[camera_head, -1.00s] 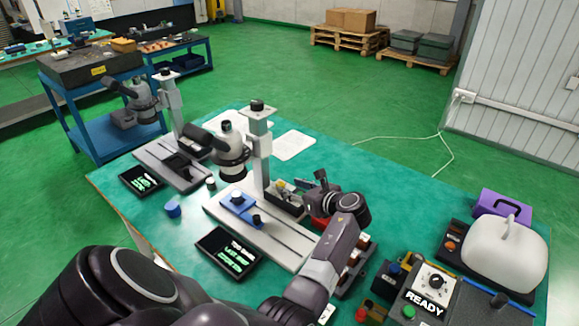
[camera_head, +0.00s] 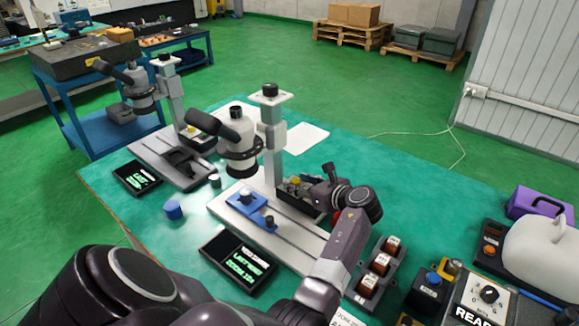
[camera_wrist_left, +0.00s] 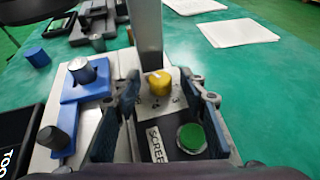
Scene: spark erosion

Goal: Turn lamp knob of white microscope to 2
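The white microscope (camera_head: 240,157) stands mid-table, with a pale column (camera_head: 270,150) and flat base (camera_head: 285,238). A control box behind the base carries a yellow knob (camera_head: 296,181). In the left wrist view, the yellow knob (camera_wrist_left: 159,82) has a white pointer mark and sits on a pale dial plate with small marks, too small to read surely. My left gripper (camera_head: 314,187) is close beside the box. In the wrist view, its blue-padded fingers (camera_wrist_left: 163,95) are spread, the knob showing between them; contact is not visible. My right gripper is not in view.
A green button (camera_wrist_left: 191,137) and a "SCREEN" label share the box. A grey microscope (camera_head: 140,85) is at left.

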